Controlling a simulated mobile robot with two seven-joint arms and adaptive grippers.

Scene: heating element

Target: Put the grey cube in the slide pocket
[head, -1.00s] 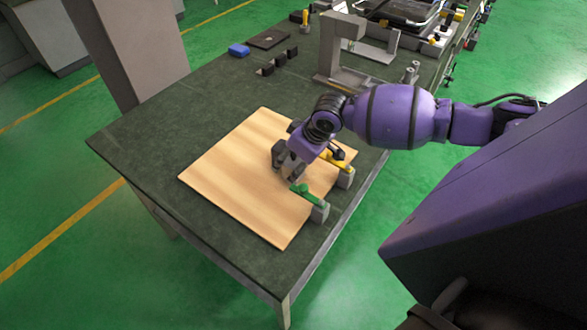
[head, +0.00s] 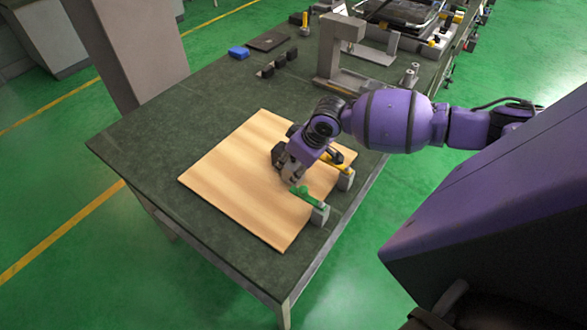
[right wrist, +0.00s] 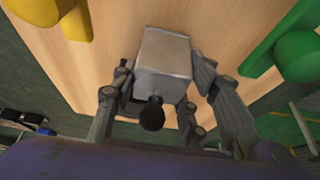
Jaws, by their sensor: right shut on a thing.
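The grey cube (right wrist: 164,55) shows in the right wrist view, with a pale metal face and a dark round knob on its near side. My right gripper (head: 288,168) is over the wooden board in the head view. In the right wrist view its fingers (right wrist: 163,78) stand on both sides of the cube and are shut on it. In the head view the gripper mostly hides the cube. I cannot tell which part is the slide pocket. My left gripper is not in view.
The wooden board (head: 235,180) lies on the dark green table (head: 145,145). A green-handled piece (head: 305,195) and a yellow-handled piece (head: 338,163) stand at its right edge, close to my gripper. A grey metal frame (head: 335,55) and a blue block (head: 238,52) are farther back.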

